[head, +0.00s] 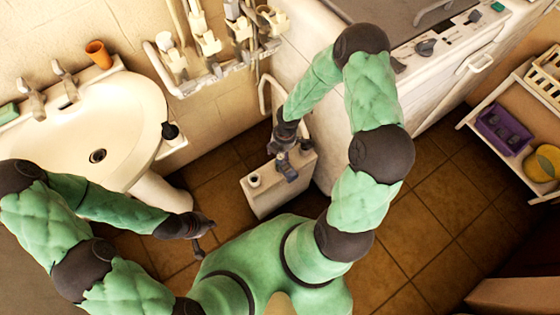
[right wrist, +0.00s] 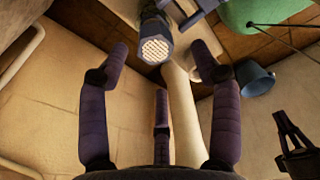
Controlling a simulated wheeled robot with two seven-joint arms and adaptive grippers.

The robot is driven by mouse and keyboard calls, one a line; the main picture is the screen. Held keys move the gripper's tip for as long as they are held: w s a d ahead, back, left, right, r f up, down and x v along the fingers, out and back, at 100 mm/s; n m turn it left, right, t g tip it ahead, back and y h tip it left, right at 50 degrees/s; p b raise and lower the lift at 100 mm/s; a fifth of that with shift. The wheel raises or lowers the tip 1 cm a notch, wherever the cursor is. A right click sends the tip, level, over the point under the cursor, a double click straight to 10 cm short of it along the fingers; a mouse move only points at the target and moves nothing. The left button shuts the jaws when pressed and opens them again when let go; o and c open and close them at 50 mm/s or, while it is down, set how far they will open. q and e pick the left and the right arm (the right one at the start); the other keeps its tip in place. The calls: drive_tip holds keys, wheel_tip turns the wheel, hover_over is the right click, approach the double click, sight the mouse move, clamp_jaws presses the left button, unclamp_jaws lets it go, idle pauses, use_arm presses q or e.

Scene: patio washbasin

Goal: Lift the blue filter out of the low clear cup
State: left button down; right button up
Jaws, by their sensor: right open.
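A blue-grey piece with a pale honeycomb end (right wrist: 156,48), likely the blue filter, shows in the right wrist view between and beyond my fingertips. In the head view a small grey-blue piece (head: 287,171), likely the same one, stands on the top of a pale box. I cannot make out the low clear cup. My right gripper (head: 285,143) is open just above that piece; in the right wrist view its fingers (right wrist: 160,58) are spread with nothing seen gripped. My left gripper (head: 203,227) hangs left of the box, its finger opening unclear.
The pale box (head: 268,203) has a round opening on top. A white counter (head: 440,70) and a shelf with a purple basket (head: 503,128) are at right.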

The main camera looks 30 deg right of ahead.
sight(280, 156)
wheel_tip(280, 156, down, 5)
drive_tip(key=b, duration=0.3)
drive_tip(key=shift+w, duration=0.1)
drive_tip(key=shift+r, duration=0.1)
drive_tip(key=shift+c, duration=0.6)
drive_tip(key=c, duration=1.1)
